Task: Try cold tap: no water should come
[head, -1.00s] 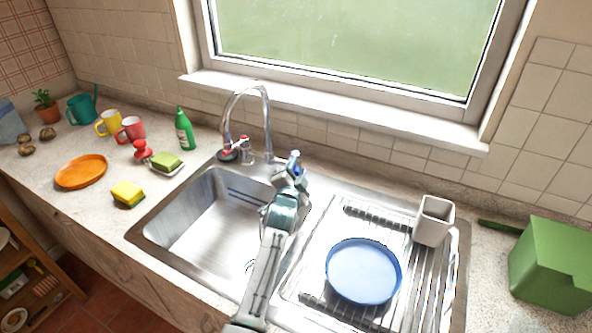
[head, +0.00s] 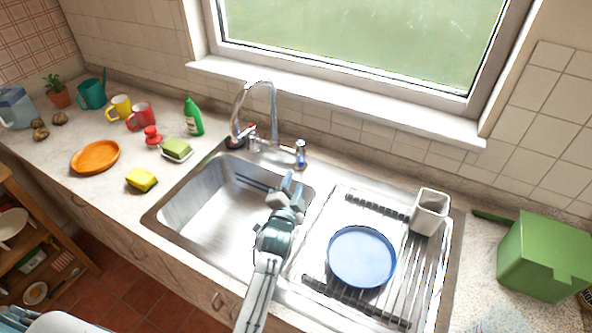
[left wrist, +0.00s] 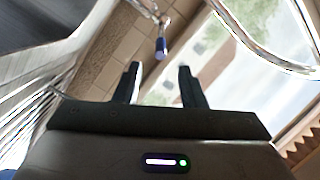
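The cold tap (head: 300,153), a chrome post with a blue mark, stands at the back rim of the sink, right of the curved spout (head: 273,115). The red-marked hot tap (head: 250,130) is to its left. No water shows at the spout or in the sink (head: 205,212). My left gripper (head: 291,184) is in front of the cold tap, apart from it. In the left wrist view, its two fingers (left wrist: 158,80) are spread with nothing between them, and the blue tap end (left wrist: 162,48) lies beyond them. My right gripper is out of view.
A blue plate (head: 361,257) and a white holder (head: 429,212) stand on the drainer right of the sink. A green box (head: 545,258) is farther right. A sponge (head: 141,180), soap dish (head: 176,150) and green bottle (head: 193,117) are on the left counter.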

